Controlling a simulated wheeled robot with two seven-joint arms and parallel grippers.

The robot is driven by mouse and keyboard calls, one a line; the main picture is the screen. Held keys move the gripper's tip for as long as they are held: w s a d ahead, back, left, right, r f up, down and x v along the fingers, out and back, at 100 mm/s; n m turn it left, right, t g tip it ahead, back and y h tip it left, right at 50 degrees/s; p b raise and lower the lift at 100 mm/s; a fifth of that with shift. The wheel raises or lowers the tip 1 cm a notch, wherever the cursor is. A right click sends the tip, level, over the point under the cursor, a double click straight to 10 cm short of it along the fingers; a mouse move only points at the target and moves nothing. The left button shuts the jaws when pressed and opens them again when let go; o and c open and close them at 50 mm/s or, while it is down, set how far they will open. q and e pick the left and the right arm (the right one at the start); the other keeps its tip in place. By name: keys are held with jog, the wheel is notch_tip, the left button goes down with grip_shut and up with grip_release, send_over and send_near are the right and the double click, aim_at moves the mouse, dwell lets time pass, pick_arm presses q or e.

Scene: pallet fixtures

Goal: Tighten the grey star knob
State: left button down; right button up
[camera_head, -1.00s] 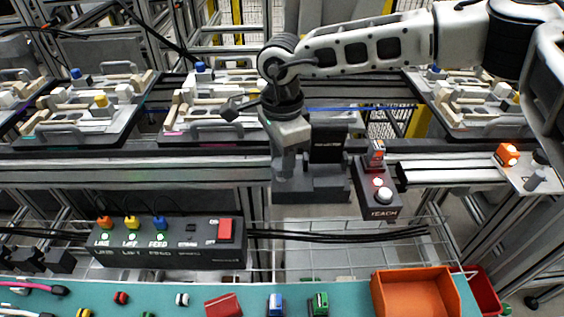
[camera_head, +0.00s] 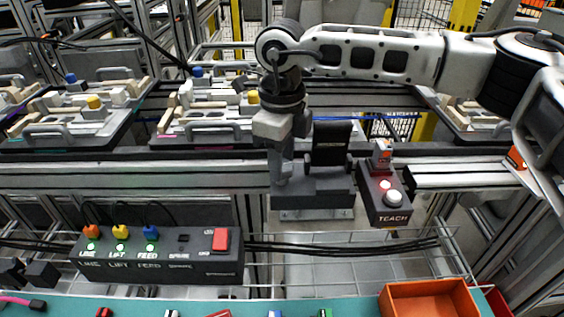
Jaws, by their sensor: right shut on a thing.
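My right gripper (camera_head: 283,176) points down over the left part of a dark grey fixture (camera_head: 316,200) on the front rail. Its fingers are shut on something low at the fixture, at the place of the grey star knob. The knob itself is hidden by the fingers, so its shape and seating do not show. A black upright block (camera_head: 331,146) of the fixture stands just right of the fingers. My left gripper is not in view.
A TEACH box (camera_head: 383,205) with a lit red lamp and white button stands close right of the fixture. A black switch box (camera_head: 160,262) is at front left. Pallets (camera_head: 215,115) with parts lie behind. An orange bin (camera_head: 430,299) is at front right.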

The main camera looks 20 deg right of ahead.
jog(key=shift+r+m, duration=0.1)
jog(key=shift+m, duration=0.6)
jog(key=o, duration=1)
notch_tip(320, 180, up, 16)
